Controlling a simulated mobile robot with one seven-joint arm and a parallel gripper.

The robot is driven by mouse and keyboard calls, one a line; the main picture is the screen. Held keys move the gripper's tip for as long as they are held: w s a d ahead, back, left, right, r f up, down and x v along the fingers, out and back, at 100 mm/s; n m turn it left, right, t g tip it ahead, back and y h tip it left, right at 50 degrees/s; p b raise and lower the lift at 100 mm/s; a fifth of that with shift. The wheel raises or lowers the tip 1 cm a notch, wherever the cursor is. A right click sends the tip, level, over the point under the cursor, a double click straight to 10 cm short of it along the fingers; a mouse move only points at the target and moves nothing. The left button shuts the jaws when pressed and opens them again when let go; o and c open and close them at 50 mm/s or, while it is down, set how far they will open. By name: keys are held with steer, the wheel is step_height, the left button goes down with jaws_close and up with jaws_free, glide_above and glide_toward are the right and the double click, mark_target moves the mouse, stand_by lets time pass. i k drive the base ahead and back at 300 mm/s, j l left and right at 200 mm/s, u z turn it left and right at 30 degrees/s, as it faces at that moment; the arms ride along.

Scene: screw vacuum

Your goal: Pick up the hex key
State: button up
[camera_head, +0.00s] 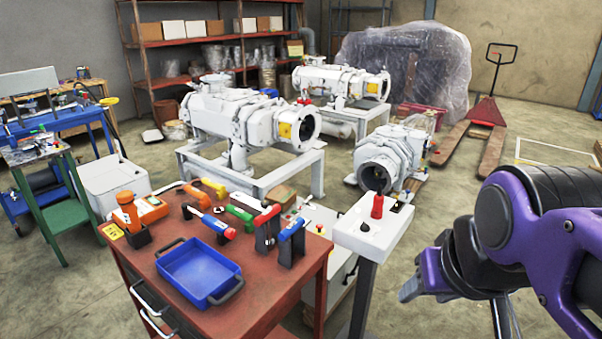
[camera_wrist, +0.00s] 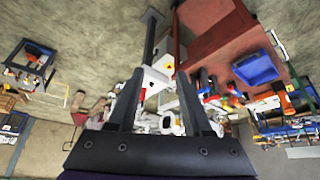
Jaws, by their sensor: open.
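Several hand tools with coloured handles lie on the red cart (camera_head: 255,310) in the head view. Among them are an orange-yellow one (camera_head: 197,194), a blue-and-white one (camera_head: 209,221), a green one (camera_head: 239,216), a red one (camera_head: 267,214) and a blue one (camera_head: 292,231). I cannot tell for sure which is the hex key. My gripper (camera_wrist: 158,90) is open and empty in the wrist view, its two dark fingers apart. In the head view my arm is at the right, away from the cart. The tools also show, small, in the wrist view.
A white pedestal (camera_head: 372,235) with a red knob stands right of the cart. White pumps (camera_head: 250,115) stand behind. Floor at front right is clear.

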mark_target(288, 231)
steer(key=i+l+u, duration=0.2)
steer(key=u, duration=0.25)
steer(key=i+l+u, duration=0.2)
steer(key=u, duration=0.25)
